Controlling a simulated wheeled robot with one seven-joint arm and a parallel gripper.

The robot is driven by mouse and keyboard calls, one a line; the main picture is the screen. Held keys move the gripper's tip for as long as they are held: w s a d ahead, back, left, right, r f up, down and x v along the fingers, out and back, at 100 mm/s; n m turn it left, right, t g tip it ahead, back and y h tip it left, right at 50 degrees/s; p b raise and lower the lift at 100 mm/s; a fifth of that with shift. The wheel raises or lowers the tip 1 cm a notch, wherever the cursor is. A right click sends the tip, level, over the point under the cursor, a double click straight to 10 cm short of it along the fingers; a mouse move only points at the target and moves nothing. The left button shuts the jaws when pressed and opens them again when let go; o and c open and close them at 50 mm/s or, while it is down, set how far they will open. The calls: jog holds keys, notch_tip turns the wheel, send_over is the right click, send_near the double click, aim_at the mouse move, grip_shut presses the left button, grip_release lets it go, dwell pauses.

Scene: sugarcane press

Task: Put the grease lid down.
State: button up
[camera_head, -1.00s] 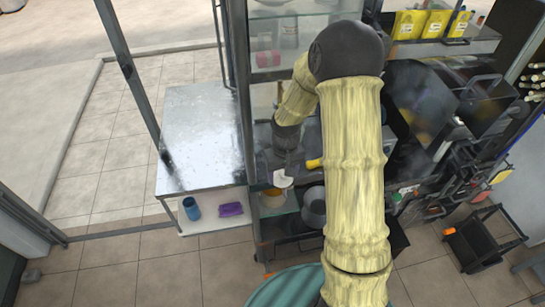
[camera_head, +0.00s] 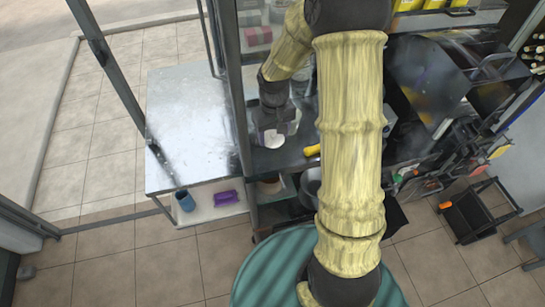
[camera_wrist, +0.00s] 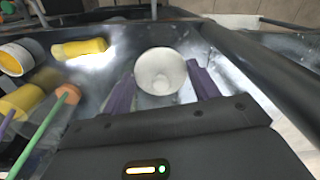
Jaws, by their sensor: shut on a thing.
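The grease lid (camera_head: 273,139) is a white, round, cup-like piece. In the wrist view the lid (camera_wrist: 160,72) sits between the two purple fingers of my gripper (camera_wrist: 162,90), which is shut on it. In the head view my gripper (camera_head: 272,128) is over the dark counter (camera_head: 285,160), near its left part. I cannot tell whether the lid touches the surface beneath it. A round tan container (camera_head: 270,186) stands on the lower shelf below the counter's front edge.
A yellow cylinder (camera_head: 312,150) lies on the counter right of the lid; it also shows in the wrist view (camera_wrist: 80,48). A metal side table (camera_head: 190,120) stands left, beyond a frame post (camera_head: 239,90). A blue cup (camera_head: 185,201) and purple item (camera_head: 226,198) are on its lower shelf.

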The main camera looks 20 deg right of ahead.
jog(key=p, duration=0.1)
send_over(273, 160)
jog(key=shift+d+f, duration=0.1)
jog(key=shift+f, duration=2.8)
jog(key=shift+f+p, duration=0.6)
jog(key=shift+f, duration=1.5)
jog(key=shift+f, duration=0.1)
jog(key=o, duration=0.9)
jog(key=shift+o, duration=0.2)
notch_tip(273, 160, up, 12)
jog(key=b, duration=0.3)
